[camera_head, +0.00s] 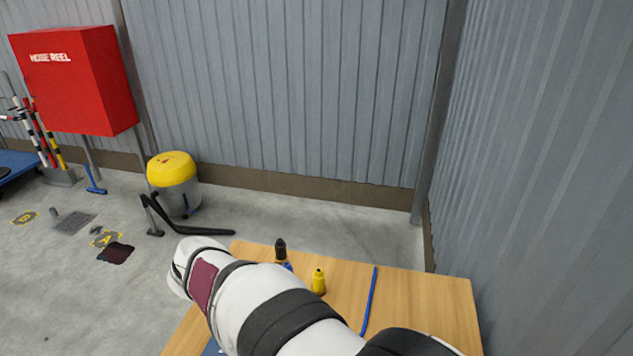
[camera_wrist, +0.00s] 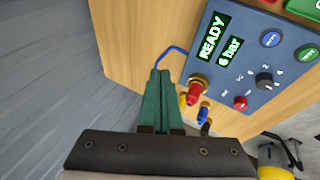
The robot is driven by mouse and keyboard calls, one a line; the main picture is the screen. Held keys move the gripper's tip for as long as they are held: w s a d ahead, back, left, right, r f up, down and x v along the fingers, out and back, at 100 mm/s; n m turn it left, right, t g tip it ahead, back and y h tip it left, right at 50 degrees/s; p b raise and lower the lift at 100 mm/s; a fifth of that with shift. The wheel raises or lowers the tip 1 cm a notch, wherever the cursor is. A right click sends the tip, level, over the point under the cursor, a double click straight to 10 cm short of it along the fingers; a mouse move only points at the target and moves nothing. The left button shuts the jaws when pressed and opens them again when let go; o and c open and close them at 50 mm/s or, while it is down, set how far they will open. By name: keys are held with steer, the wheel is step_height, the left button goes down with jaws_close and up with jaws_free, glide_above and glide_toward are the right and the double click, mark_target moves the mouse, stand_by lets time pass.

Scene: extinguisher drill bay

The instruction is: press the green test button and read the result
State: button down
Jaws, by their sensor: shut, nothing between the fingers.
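The blue test panel (camera_wrist: 235,75) lies right of centre in the wrist view. Its lit display (camera_wrist: 219,47) reads "READY" and "6 bar" in green. In the head view my white arm reaches over the table and hides most of the panel; my fingers are not visible there.

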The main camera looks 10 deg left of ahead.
steer(key=s+a+f+n+t+y, duration=0.1)
steer(key=s+a+f+n+t, duration=0.1)
steer(key=a, duration=0.8)
steer(key=s+a+f+n+t, duration=0.2)
steer(key=a+f+t, duration=0.1)
steer(key=a, duration=0.7)
steer(key=shift+f+y, duration=0.4)
steer(key=shift+f, duration=0.1)
glide_toward(212, 348)
steer(key=shift+d+f, duration=0.55)
steer(key=shift+d, duration=0.3)
steer(key=shift+d+f, duration=0.6)
steer(key=shift+d, duration=0.25)
steer(key=shift+f, duration=0.15)
steer(key=shift+f, duration=0.25)
